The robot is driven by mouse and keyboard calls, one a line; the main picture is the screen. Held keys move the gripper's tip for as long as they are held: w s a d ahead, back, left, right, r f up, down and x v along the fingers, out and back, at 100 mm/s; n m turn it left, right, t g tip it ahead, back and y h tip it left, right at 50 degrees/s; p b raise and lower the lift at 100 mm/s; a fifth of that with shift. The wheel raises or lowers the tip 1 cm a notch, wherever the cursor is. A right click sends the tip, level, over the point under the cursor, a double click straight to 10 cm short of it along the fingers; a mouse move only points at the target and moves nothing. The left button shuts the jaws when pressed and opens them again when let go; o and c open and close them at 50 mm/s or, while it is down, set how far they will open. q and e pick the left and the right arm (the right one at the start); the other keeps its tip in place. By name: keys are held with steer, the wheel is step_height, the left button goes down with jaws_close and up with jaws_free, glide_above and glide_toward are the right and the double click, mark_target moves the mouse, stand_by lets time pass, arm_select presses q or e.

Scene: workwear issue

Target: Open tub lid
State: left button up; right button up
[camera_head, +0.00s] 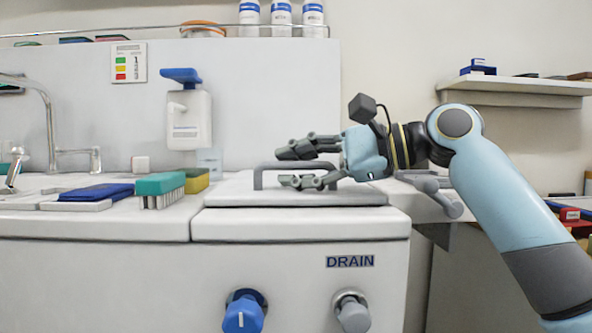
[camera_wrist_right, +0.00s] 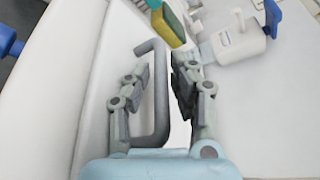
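The tub lid (camera_head: 228,195) is a flat grey slab on the white counter above the DRAIN label, and it lies flat. A dark grey bar handle (camera_head: 258,178) stands up from it. My right gripper (camera_head: 282,166) comes in from the right at handle height, with one finger above the bar's level and one below in the head view. In the right wrist view the handle (camera_wrist_right: 162,100) runs between the open fingers (camera_wrist_right: 158,72). A gap shows on the right finger's side; contact on the left finger's side is unclear. My left gripper is not in view.
Left of the lid are a green brush (camera_head: 160,184), a yellow sponge (camera_head: 196,180) and a blue cloth (camera_head: 97,192). A soap dispenser (camera_head: 189,120) hangs behind. Blue (camera_head: 243,312) and grey (camera_head: 351,312) knobs stick out of the front. A shelf (camera_head: 515,92) is at right.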

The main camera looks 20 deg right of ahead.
jaws_close()
steer(key=shift+r, duration=0.1)
stand_by(0.4)
